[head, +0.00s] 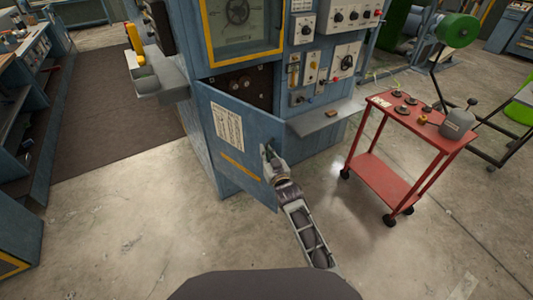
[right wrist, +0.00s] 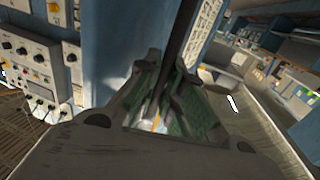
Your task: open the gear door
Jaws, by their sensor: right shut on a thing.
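The gear door (head: 225,138) is a blue panel low on the blue cabinet, with a white notice sheet and a yellow strip. It stands partly open, swung out from the cabinet, and dark gear parts (head: 237,84) show in the gap above it. My right gripper (head: 268,155) is at the door's right edge, shut on it. In the right wrist view the fingers (right wrist: 165,95) close around a dark upright edge; the exact contact is partly hidden by the fingers. My left gripper is not in view.
A red cart (head: 385,185) with small parts and a grey can stands to the right. A grey shelf (head: 320,120) juts from the cabinet beside the door. Control panels (head: 345,60) sit above it. Concrete floor (head: 120,235) in front is clear.

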